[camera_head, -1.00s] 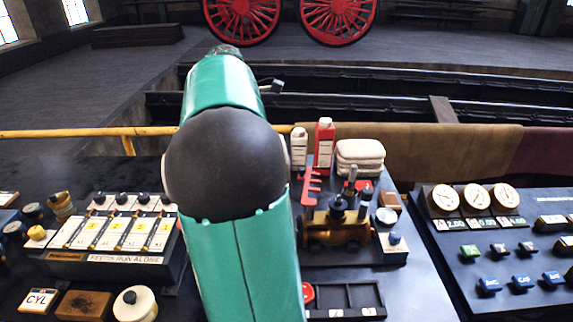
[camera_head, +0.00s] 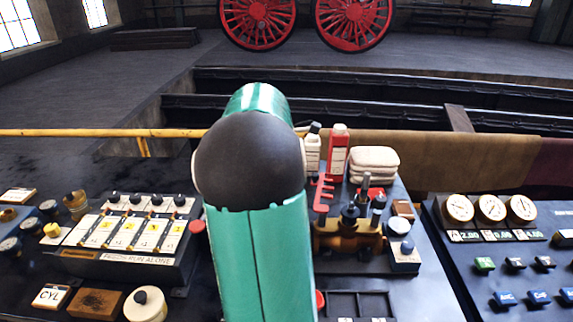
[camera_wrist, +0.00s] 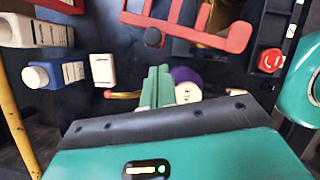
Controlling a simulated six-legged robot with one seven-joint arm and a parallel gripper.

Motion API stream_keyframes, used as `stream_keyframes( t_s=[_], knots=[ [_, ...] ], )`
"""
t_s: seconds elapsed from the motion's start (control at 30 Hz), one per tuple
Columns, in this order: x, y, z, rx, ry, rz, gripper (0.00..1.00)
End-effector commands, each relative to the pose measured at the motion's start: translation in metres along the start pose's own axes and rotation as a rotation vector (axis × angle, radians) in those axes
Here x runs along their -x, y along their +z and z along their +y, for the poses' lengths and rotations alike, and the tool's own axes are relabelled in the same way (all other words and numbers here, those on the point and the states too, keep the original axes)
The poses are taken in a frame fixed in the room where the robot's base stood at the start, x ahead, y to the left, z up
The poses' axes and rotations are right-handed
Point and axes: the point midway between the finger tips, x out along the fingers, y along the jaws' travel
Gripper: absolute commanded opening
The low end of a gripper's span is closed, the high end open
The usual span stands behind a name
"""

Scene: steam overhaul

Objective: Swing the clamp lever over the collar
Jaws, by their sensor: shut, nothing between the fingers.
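My gripper (camera_wrist: 158,88) shows in the wrist view as two green fingers pressed together, with nothing between them. A round cream and purple piece (camera_wrist: 187,88) is just right of the fingertips. A thin brass rod with a reddish end (camera_wrist: 122,95) sticks out on their left; I cannot tell whether it is the clamp lever. In the head view my arm hides the gripper. A brass fitting (camera_head: 348,238) with dark knobs and an upright stem stands on the bench right of my arm. I cannot make out the collar for certain.
A red toothed rack (camera_wrist: 190,28) lies beyond the fingers. A white bottle (camera_wrist: 38,32), a blue-and-white bottle (camera_wrist: 55,75) and a small white block (camera_wrist: 103,70) stand left. A red button (camera_wrist: 270,60) is at right. Folded pale cloths (camera_head: 374,162) lie behind the fitting.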

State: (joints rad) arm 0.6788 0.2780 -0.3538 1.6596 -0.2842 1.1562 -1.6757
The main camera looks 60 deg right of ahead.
Motion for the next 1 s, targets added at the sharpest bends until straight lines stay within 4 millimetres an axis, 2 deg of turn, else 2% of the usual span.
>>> stream_keyframes(
  t_s=[0.2,1.0],
  knots=[
    [-0.007,0.015,0.0,0.0,-0.001,0.001,0.0],
    [-0.009,0.022,0.001,-0.06,-0.025,0.001,0.0]
  ],
)
